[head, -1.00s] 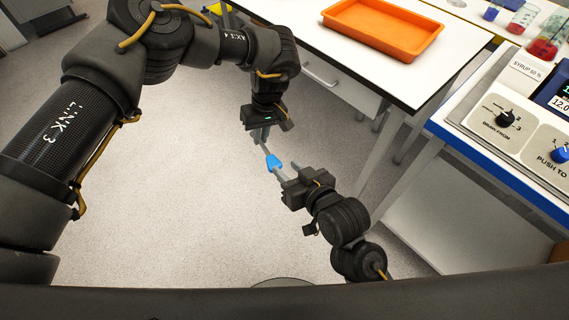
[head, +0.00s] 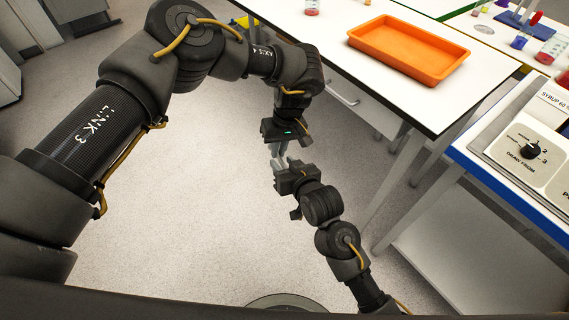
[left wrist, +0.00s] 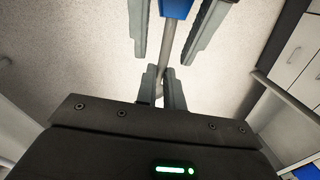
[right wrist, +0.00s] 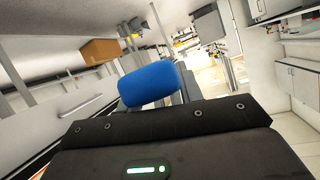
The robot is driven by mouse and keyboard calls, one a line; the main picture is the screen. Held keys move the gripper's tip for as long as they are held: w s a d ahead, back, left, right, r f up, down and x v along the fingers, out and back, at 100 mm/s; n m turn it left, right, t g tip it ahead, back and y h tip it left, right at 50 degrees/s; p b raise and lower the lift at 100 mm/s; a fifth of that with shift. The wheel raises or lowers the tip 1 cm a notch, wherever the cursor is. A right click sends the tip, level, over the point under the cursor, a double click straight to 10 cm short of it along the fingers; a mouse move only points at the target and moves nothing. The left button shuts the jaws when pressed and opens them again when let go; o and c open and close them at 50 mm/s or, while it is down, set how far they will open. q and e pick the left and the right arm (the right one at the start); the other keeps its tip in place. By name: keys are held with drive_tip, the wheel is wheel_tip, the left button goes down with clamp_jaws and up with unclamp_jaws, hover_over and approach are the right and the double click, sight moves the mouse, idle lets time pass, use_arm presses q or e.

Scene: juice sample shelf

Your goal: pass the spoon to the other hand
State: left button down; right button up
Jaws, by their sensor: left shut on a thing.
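The spoon's blue end (right wrist: 150,85) fills the middle of the right wrist view, close to my right palm. The left wrist view shows its thin metal shaft (left wrist: 166,45), with the blue end at the top edge. My left gripper (left wrist: 162,88) is shut on the shaft; it also shows in the head view (head: 279,146). My right gripper (left wrist: 168,55) faces it, fingers apart on either side of the spoon, with gaps visible; it also shows in the head view (head: 281,162). In the head view the blue end is hidden.
A white table (head: 340,62) with an orange tray (head: 410,48) stands at the back right. A blue-edged bench (head: 470,160) with a dial panel (head: 535,150) is at the right. Open floor (head: 190,200) lies below the grippers.

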drive_tip(key=shift+c, duration=0.3)
clamp_jaws()
use_arm(q)
drive_tip(key=c, duration=1.4)
unclamp_jaws()
drive_tip(key=shift+c, duration=0.2)
drive_tip(key=shift+r, duration=0.1)
